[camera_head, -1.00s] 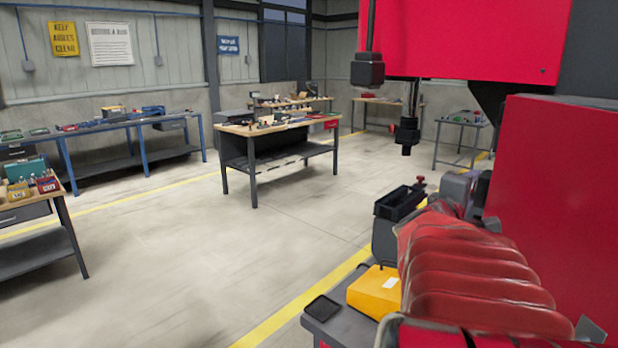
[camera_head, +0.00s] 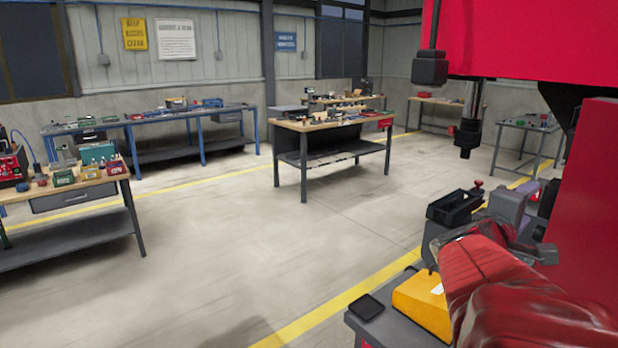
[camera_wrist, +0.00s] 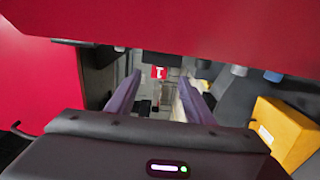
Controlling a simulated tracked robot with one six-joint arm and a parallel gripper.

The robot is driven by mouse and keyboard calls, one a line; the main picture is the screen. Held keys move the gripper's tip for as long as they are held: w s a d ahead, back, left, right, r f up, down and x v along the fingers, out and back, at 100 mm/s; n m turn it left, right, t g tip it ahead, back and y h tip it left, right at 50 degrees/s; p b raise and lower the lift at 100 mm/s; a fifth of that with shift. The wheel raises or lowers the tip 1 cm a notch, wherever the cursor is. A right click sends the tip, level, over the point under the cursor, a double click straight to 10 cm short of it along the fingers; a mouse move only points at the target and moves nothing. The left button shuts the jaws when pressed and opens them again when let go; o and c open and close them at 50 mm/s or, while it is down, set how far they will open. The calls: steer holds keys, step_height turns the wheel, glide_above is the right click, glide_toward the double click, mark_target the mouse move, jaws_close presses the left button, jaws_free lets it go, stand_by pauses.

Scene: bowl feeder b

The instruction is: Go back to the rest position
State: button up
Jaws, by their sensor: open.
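My gripper (camera_wrist: 163,82) is open in the wrist view, its two dark fingers apart with nothing held between them. In the head view my red-sleeved arm reaches in from the lower right, beside the red machine (camera_head: 590,200). The gripper's fingers are hard to make out there. A yellow box (camera_head: 425,300) sits on the machine's bench, left of my arm. The box also shows at the right of the wrist view (camera_wrist: 285,132), outside the fingers.
A black bin (camera_head: 454,210) stands beyond the yellow box. A small black tray (camera_head: 366,307) lies at the bench's near corner. The machine's red head (camera_head: 540,35) hangs above. Workbenches, including a wooden-topped one (camera_head: 340,124), stand farther off. The floor between is open.

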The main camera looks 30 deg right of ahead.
steer(key=shift+s+a, duration=0.1)
steer(key=shift+a, duration=0.75)
steer(key=w+a+f+m+y, duration=0.35)
steer(key=w+a+m, duration=0.2)
steer(key=a, duration=0.65)
steer(key=a+f+n+t+y, duration=0.1)
steer(key=a+f+y, duration=0.3)
steer(key=a, duration=0.7)
steer(key=a+f+n+t+y, duration=0.1)
steer(key=a+f+y, duration=0.4)
steer(key=a, duration=0.7)
steer(key=a+f+n+y, duration=0.2)
steer(key=a+f+y, duration=0.3)
steer(key=a+f, duration=0.3)
steer(key=s+a, duration=0.1)
steer(key=a, duration=0.3)
steer(key=shift+a+f+t, duration=0.2)
steer(key=shift+f+t, duration=0.05)
steer(key=shift+t, duration=0.15)
